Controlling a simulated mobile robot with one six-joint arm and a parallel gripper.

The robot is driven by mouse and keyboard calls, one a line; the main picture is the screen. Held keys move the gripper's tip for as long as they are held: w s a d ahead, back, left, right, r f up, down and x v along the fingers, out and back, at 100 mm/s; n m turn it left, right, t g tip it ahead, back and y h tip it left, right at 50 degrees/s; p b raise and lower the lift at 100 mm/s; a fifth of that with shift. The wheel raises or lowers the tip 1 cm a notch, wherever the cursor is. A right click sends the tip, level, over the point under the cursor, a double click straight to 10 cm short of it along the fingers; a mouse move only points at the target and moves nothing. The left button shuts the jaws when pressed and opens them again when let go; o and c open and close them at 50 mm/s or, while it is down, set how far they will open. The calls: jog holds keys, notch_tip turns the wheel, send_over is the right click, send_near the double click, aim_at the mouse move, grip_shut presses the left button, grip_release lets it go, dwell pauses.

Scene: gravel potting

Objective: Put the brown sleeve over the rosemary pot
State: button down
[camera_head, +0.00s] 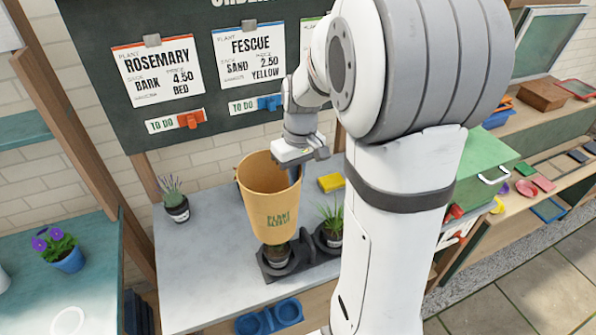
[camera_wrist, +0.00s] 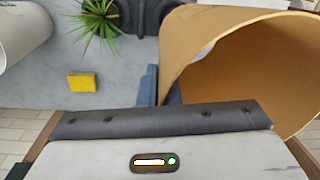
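The brown sleeve (camera_head: 270,212) is a wide tapered paper cone, upright, its open top facing up. My gripper (camera_head: 296,172) is shut on the right side of its rim; in the wrist view the sleeve (camera_wrist: 185,45) has its wall between the blue-grey fingers (camera_wrist: 160,88). A dark pot (camera_head: 276,256) with some green showing stands in the left place of a black double holder (camera_head: 272,275), directly below the sleeve in the picture. The plant's upper part is hidden by the sleeve. I cannot tell whether it is inside or behind it.
A grassy plant (camera_head: 331,222) stands in the holder's right place, also in the wrist view (camera_wrist: 101,22). A yellow block (camera_head: 331,183) lies behind it. A purple-flowered plant in a dark pot (camera_head: 176,207) stands at left. Two blue saucers (camera_head: 268,316) sit below the front edge.

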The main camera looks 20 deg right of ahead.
notch_tip(320, 180, down, 13)
jog(key=b, duration=0.9)
jog(key=c, duration=1.6)
grip_release()
jog(key=shift+o, duration=0.2)
notch_tip(320, 180, up, 8)
jog(key=shift+d+f+b, duration=0.15)
jog(key=shift+d+b, duration=0.1)
jog(key=shift+b, duration=0.05)
